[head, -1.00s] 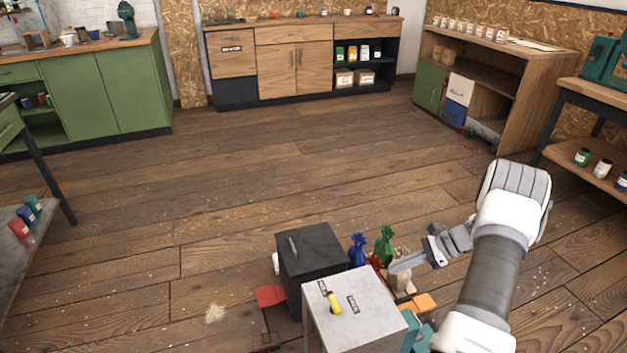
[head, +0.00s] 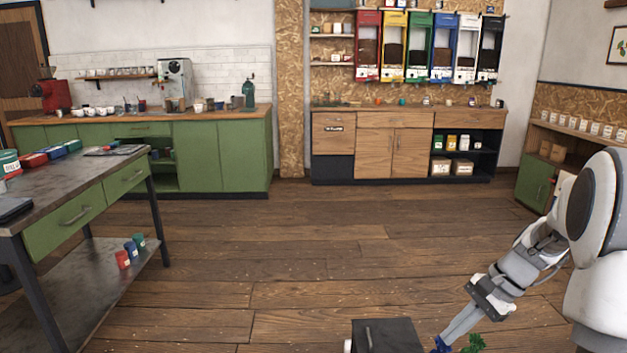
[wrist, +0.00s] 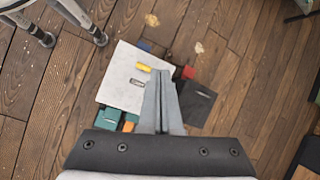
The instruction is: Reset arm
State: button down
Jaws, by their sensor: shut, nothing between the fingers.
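My gripper (head: 456,332) is at the lower right of the head view, pointing down and to the left, with its fingers together and nothing between them. In the wrist view the two fingers (wrist: 160,78) lie side by side, shut, above the floor. The tips appear in front of a white-topped box (wrist: 120,68) and a dark box (wrist: 196,103); how far above them I cannot tell. In the head view a blue bag (head: 441,345) and a green bag (head: 473,343) show by the fingertips.
The dark box (head: 386,336) stands at the bottom edge of the head view. A dark-topped worktable (head: 80,182) is on the left. Green cabinets (head: 198,157) and a wooden counter (head: 400,150) line the back. The middle floor (head: 300,250) is clear.

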jog(key=s+a+r+n+t+h, duration=0.2)
jog(key=s+a+r+n, duration=0.4)
jog(key=s, duration=0.3)
jog(key=s+a+r+n+t+h, duration=0.3)
jog(key=s+a+r+n, duration=0.3)
jog(key=s, duration=0.4)
jog(key=shift+a+r+n+h, duration=0.4)
jog(key=shift+r+n, duration=0.1)
jog(key=shift+r, duration=0.35)
